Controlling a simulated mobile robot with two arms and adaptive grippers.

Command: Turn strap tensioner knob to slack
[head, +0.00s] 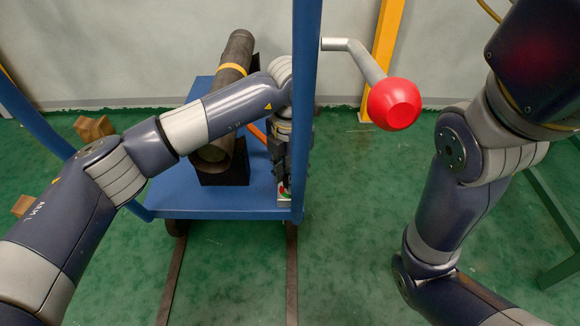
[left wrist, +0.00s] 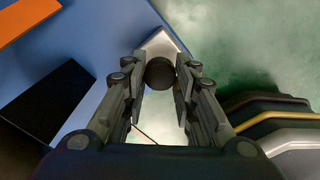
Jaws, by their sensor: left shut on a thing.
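The strap tensioner knob (left wrist: 160,73) is a dark round knob on a pale block in the left wrist view. My left gripper (left wrist: 160,88) has a finger on each side of it and is shut on it. In the head view my left gripper (head: 284,172) points down over the cart's front right corner, partly behind a blue post. A white base with red and green marks (head: 284,193) shows below it; the knob itself is hidden there. A dark pipe (head: 236,60) with a yellow strap (head: 232,68) lies on the cart. My right gripper is out of view.
The blue cart (head: 180,205) has an upright blue post (head: 305,110) close to my left wrist. A grey crank with a red ball (head: 394,103) juts out right of the post. Rails (head: 292,280) run along the green floor. The floor right of the cart is clear.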

